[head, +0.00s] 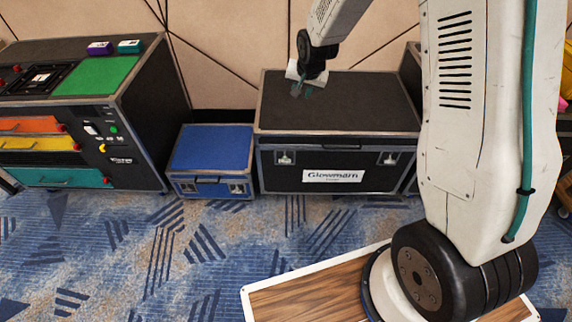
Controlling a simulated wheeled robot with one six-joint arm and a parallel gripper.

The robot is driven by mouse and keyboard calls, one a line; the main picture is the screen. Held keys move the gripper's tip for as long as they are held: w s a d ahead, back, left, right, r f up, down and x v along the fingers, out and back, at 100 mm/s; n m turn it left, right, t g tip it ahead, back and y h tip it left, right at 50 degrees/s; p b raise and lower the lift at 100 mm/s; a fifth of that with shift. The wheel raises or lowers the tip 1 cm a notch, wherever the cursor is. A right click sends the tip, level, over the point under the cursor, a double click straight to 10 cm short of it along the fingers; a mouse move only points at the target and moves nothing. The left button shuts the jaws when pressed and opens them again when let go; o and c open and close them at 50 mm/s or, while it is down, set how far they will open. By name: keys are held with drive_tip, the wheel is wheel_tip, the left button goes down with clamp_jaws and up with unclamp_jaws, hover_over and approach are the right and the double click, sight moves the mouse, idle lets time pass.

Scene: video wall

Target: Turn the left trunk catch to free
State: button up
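The black trunk (333,145) with grey edges and a white name label stands on the carpet against the back wall. Its left catch (285,158) is a small metal plate on the front, left of the label. The catch's exact setting is too small to tell. A matching right catch (388,158) sits on the other side of the label. My gripper (302,91) points down in front of the trunk's lid in the picture, above and slightly right of the left catch, and apart from it. I see nothing held.
A smaller blue-topped case (212,150) stands close to the trunk's left. A large black cabinet (75,115) with coloured drawers is at the far left. My arm covers part of the right side.

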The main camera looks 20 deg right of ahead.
drive_tip(key=w+f+m+t, duration=0.1)
drive_tip(key=w+f, duration=0.2)
drive_tip(key=f, duration=0.7)
drive_tip(key=w+f+m, duration=0.1)
drive_tip(key=w+f, duration=0.2)
drive_tip(key=f, duration=0.7)
drive_tip(key=m+t+y, duration=0.1)
drive_tip(key=m+t, duration=0.8)
drive_tip(key=t, duration=0.3)
approach(285, 160)
drive_tip(key=w, duration=0.8)
drive_tip(key=shift+a+m+y, duration=0.3)
drive_tip(key=shift+w, duration=0.1)
clamp_jaws()
